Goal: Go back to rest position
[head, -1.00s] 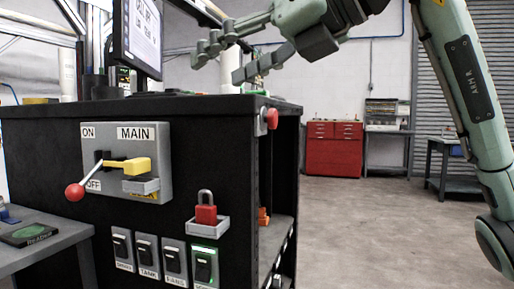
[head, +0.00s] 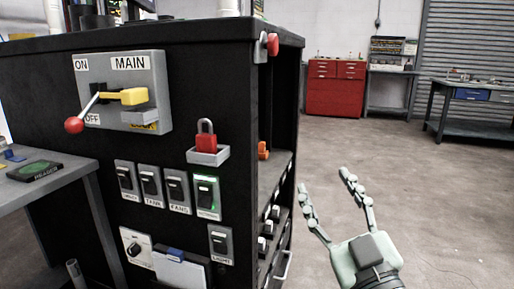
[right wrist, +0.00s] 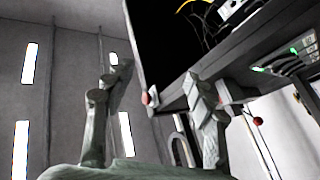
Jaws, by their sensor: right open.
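My right gripper (head: 326,196) is low at the right of the black cabinet in the head view. Its two fingers are spread, point up and forward, and hold nothing. In the right wrist view the fingers (right wrist: 155,115) stand apart with nothing between them. My left gripper is not in view.
The black cabinet (head: 225,95) carries a MAIN switch (head: 115,95) with a red-knobbed lever, a red padlock (head: 206,137) and several labelled switches. A grey side table (head: 50,190) stands at left. A red tool chest (head: 336,90) and a workbench (head: 470,103) stand behind. The floor at right is clear.

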